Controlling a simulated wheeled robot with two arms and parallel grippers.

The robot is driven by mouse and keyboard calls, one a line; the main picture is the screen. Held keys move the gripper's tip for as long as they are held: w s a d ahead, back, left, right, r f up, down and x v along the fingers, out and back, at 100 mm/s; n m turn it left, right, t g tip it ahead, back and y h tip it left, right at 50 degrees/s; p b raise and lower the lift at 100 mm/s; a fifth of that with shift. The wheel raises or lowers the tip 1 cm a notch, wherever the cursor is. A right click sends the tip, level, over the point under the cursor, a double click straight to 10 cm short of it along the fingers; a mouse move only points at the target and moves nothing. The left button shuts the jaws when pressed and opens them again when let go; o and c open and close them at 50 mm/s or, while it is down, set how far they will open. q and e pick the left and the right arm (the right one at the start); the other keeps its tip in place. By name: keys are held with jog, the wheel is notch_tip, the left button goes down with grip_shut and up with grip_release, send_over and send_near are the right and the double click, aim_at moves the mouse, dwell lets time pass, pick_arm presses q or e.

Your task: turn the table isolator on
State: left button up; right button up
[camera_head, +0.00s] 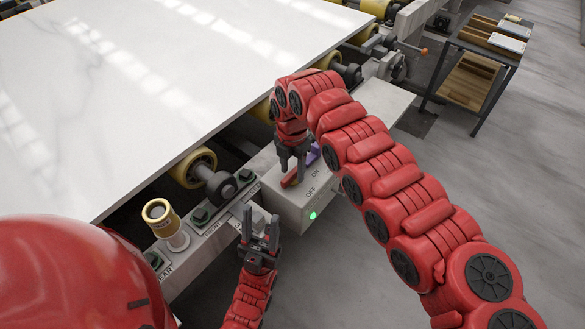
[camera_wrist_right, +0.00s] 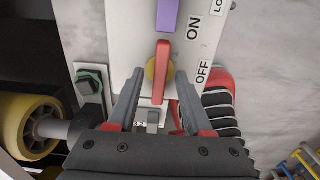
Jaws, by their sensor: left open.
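The isolator is a pale grey box (camera_head: 284,213) at the slab table's near edge, with ON and OFF labels and a lit green lamp (camera_head: 312,215). Its red handle (camera_head: 289,181) shows better in the right wrist view (camera_wrist_right: 162,88), on a yellow round hub (camera_wrist_right: 151,69). There it lies lengthwise up the picture, left of the labels. My right gripper (camera_head: 293,172) is over the box from above. In its wrist view its fingers (camera_wrist_right: 158,76) are open, one either side of the handle, with gaps. My left gripper (camera_head: 260,228) is open and empty, left of the box.
A purple block (camera_wrist_right: 168,14) sits on the box beyond the red handle. A large white slab (camera_head: 180,80) rests on yellow rollers (camera_head: 190,168) behind. A brass-topped post (camera_head: 160,217) stands left. A dark cart (camera_head: 475,65) is at the upper right; the floor at right is clear.

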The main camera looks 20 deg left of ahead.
aim_at(292, 172)
jog(key=shift+r, duration=0.1)
notch_tip(292, 172, up, 17)
jog(key=p, duration=0.1)
jog(key=shift+r, duration=0.15)
dwell(0.6)
